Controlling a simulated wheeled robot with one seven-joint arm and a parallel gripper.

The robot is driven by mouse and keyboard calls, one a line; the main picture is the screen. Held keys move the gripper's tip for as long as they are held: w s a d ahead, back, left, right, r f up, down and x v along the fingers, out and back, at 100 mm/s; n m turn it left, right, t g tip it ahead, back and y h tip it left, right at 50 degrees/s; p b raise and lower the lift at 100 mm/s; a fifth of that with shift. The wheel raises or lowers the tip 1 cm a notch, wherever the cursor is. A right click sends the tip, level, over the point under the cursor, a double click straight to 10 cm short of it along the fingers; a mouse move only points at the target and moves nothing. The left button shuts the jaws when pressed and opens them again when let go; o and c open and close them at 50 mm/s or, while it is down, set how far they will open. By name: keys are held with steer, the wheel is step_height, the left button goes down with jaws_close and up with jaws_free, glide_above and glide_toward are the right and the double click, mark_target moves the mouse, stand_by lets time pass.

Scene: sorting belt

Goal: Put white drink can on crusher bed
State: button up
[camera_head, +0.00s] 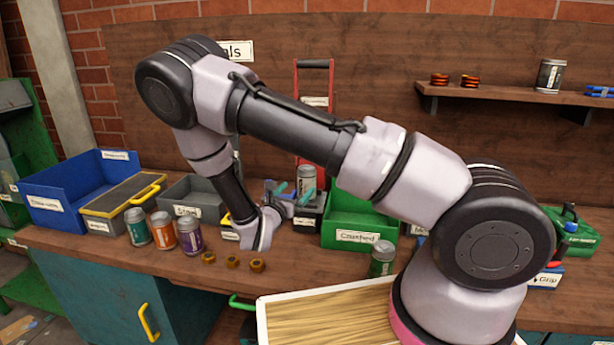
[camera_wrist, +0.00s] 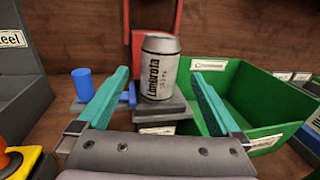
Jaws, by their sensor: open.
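A white-grey drink can (camera_wrist: 160,68) with dark lettering stands upright on the dark bed (camera_wrist: 172,108) of the red-framed crusher (camera_wrist: 137,35). In the head view the can (camera_head: 307,179) shows below the crusher's red frame (camera_head: 330,95). My gripper (camera_wrist: 158,76) is open, with one teal finger on each side of the can and a visible gap on both sides. In the head view my gripper (camera_head: 294,192) is just in front of the crusher. The can's lower edge appears to rest on the bed.
A green crate (camera_head: 358,237) labelled Crushed stands right of the crusher. A grey bin (camera_head: 185,211) and a blue bin (camera_head: 62,208) stand left. Green, orange and purple cans (camera_head: 190,237) and brass nuts (camera_head: 232,262) line the bench front. Another green can (camera_head: 382,260) stands before the crate.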

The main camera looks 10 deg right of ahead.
steer(key=s+d+r+m+g, duration=1.2)
steer(key=d+r+m+g, duration=0.3)
steer(key=m, duration=0.4)
steer(key=s+a+r+m+t+y, duration=0.2)
steer(key=s+r+m+y, duration=0.4)
steer(key=r, duration=0.4)
steer(key=s+a+r+m+t+y, duration=0.1)
steer(key=s+r+m+t+y, duration=0.4)
steer(key=s+r+m, duration=0.3)
step_height(320, 180, up, 2)
steer(key=shift+s+a+r+y, duration=0.1)
steer(key=shift+s+a+y, duration=0.05)
steer(key=shift+a+y, duration=0.3)
steer(key=shift+d, duration=0.1)
